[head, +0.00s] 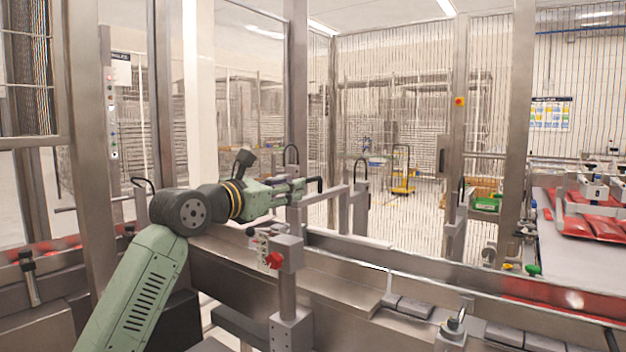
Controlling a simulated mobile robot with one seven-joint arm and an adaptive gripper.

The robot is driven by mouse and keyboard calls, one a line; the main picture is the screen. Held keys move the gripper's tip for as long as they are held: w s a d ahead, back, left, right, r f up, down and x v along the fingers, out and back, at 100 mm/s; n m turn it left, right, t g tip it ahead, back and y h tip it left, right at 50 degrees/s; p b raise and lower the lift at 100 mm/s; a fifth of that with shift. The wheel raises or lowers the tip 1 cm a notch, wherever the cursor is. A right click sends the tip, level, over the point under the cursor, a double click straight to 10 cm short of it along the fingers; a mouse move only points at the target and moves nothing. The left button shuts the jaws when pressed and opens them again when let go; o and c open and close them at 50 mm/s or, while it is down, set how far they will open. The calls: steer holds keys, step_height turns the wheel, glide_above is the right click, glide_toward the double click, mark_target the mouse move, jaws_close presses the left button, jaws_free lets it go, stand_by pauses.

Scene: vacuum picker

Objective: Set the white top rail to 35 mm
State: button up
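My green arm reaches in from the lower left, and my gripper (298,187) points right above the conveyor line. Its fingertips are small and overlap a grey bracket (325,198) and a black bent handle (316,182). I cannot tell whether they touch either, or whether the fingers are open or shut. A pale, whitish rail (350,236) runs along the top of the line below and right of my gripper; I cannot tell for certain that it is the white top rail. No readable millimetre scale shows.
A clamp block with a red knob (274,260) stands on a post just below my gripper. Grey posts with black hooked handles (361,166) stand to the right. A green knob (533,270) is farther right. Red packs (590,222) lie on the right conveyor. Mesh fencing closes the back.

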mark_target(316, 178)
steer(key=p+x, duration=0.3)
steer(key=x, duration=0.5)
steer(key=shift+w+d+r, duration=0.15)
steer(key=shift+d+r, duration=0.05)
steer(key=shift+d, duration=0.2)
steer(key=shift+p+x, duration=0.35)
steer(key=shift+x, duration=0.4)
steer(key=shift+f, duration=0.15)
steer(key=shift+c, duration=0.2)
steer(key=c, duration=0.7)
steer(key=shift+a, duration=0.1)
